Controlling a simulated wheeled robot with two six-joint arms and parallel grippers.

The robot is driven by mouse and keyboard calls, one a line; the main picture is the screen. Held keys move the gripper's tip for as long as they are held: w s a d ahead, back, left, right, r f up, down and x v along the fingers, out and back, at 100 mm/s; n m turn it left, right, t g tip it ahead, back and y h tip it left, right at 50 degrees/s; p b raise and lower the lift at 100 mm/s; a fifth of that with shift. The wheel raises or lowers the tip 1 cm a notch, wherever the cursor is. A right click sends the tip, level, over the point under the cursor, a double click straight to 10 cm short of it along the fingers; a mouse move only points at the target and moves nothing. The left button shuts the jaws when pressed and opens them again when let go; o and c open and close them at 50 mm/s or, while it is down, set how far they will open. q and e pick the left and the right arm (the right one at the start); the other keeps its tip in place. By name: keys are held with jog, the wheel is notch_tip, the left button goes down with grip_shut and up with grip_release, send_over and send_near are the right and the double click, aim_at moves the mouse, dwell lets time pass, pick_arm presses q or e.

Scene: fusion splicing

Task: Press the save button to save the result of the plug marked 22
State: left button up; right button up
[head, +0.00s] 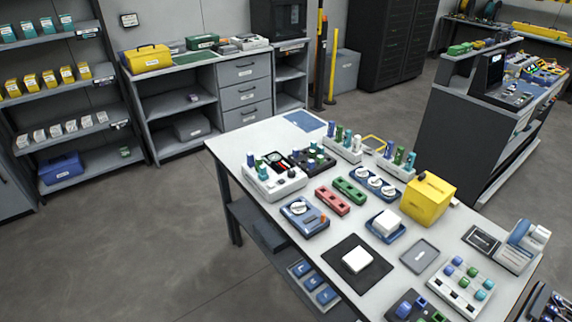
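Neither of my grippers is in the head view. No button labelled save and no plug marked 22 can be read at this size. A white device (277,186) with upright green and blue plugs and a dark panel stands at the left of the white table (237,146). A white block (341,155) with upright plugs stands at the table's back, and another plug block (396,169) stands to its right. A console with a dark upright screen (492,72) stands on the grey bench at the right; its controls are too small to tell apart.
On the table are a blue device (305,223) with a white dial, a red block (332,201), a green block (350,190), a yellow box (428,199), a black mat (373,276) and a grey tray (420,256). Shelves (66,93) line the left wall. Floor (140,250) left of the table is clear.

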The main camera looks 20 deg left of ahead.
pick_arm(q)
grip_shut()
jog(key=shift+s+a, duration=0.1)
dwell(1.4)
